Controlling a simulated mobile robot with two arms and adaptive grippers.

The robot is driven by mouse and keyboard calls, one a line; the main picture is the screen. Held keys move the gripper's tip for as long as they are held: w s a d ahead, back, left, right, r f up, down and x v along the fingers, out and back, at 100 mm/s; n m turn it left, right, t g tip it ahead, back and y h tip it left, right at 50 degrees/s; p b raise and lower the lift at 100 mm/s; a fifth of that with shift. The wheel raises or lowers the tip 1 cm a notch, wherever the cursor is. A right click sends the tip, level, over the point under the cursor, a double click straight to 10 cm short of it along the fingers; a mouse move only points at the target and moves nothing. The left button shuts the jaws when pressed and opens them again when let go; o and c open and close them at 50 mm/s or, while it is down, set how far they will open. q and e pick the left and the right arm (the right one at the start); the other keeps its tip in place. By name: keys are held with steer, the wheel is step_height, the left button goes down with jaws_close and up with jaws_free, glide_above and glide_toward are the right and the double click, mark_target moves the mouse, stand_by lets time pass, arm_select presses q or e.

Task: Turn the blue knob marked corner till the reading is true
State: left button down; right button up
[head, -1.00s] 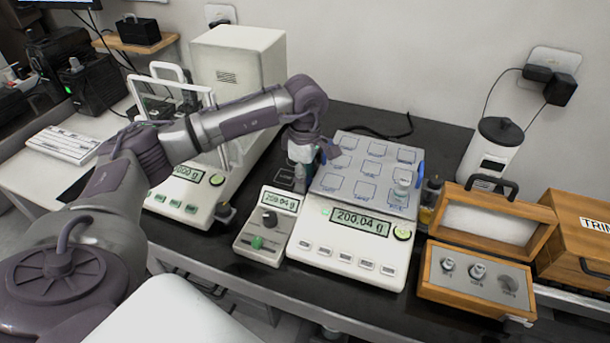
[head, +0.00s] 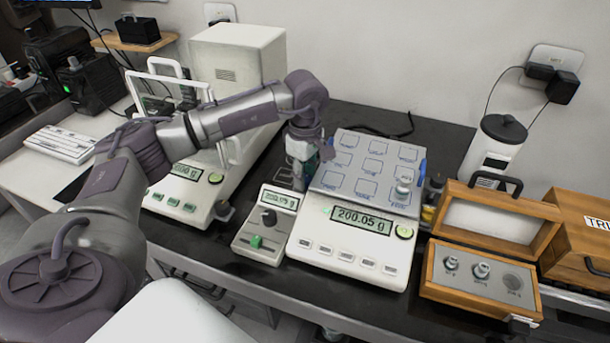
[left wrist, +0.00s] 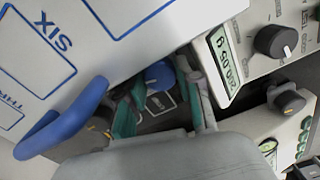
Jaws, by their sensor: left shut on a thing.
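The blue knob (left wrist: 158,75) shows in the left wrist view beside the scale's edge, between the green-tipped fingers of my left gripper (left wrist: 160,92). In the head view my left gripper (head: 303,170) reaches down at the left back edge of the scale (head: 310,258) and hides the knob. The gripper is shut on the knob. The scale's display (head: 362,220) reads 200.05 g. A small metal weight (head: 403,190) stands on the right front part of the scale's marked plate (head: 345,165). My right gripper is not in view.
A small control box (head: 250,243) with a display, a black dial and a green switch stands left of the scale. A white balance (head: 180,205) stands further left. A wooden weight box (head: 430,285) is at right. Blue handles (left wrist: 65,120) flank the plate.

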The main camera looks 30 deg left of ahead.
arm_select(q)
steer(key=c, duration=1.1)
jaws_free()
steer(key=shift+o, duration=0.2)
step_height(320, 180, up, 12)
steer(key=shift+r, duration=0.1)
